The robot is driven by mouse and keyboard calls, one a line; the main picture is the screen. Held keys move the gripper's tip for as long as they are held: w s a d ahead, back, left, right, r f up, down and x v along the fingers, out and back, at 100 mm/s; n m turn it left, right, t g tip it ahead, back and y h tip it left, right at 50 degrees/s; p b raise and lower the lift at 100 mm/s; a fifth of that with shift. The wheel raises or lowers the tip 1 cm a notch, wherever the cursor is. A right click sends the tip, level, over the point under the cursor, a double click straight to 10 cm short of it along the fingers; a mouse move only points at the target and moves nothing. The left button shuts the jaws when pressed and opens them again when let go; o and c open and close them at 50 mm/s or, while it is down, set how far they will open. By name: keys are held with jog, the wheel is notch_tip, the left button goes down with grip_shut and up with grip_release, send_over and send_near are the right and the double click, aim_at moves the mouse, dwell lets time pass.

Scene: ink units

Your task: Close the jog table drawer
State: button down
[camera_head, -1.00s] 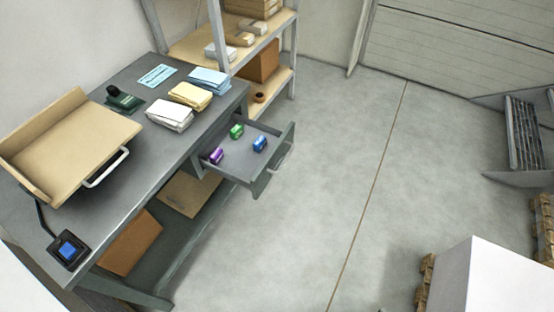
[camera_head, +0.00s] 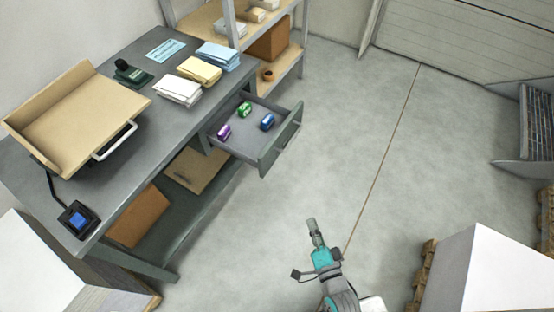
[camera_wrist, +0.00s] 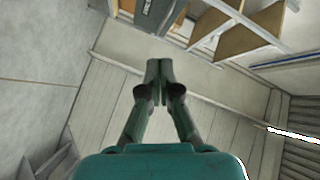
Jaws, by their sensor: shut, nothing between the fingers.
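The jog table (camera_head: 118,175) is a grey workbench at the left in the head view. Its drawer (camera_head: 277,148) is pulled out to the right and stands open. Purple (camera_head: 223,132), green (camera_head: 244,109) and blue (camera_head: 267,121) ink units lie inside it. My gripper (camera_head: 311,222) is over open floor, below and to the right of the drawer in the picture, apart from it. In the wrist view my gripper (camera_wrist: 159,68) is shut and empty.
On the table are a wooden tray (camera_head: 75,112), paper stacks (camera_head: 199,70), a stamp (camera_head: 132,73) and a small device (camera_head: 78,220). A shelf (camera_head: 290,62) stands behind. A white box (camera_head: 475,275) on a pallet is at lower right. The floor between is clear.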

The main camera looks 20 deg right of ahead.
jog(key=w+a+f+m, duration=0.15)
jog(key=w+m, duration=0.35)
jog(key=w, duration=0.8)
send_near(274, 151)
jog(key=w+d, duration=0.2)
jog(key=w, duration=0.2)
jog(key=shift+w+a+f+t, duration=0.2)
jog(key=shift+w+a, duration=0.3)
jog(key=shift+w, duration=0.05)
jog(key=shift+w+a+f+t, duration=0.2)
jog(key=shift+w+a+f, duration=0.05)
jog(key=shift+w+a, duration=0.3)
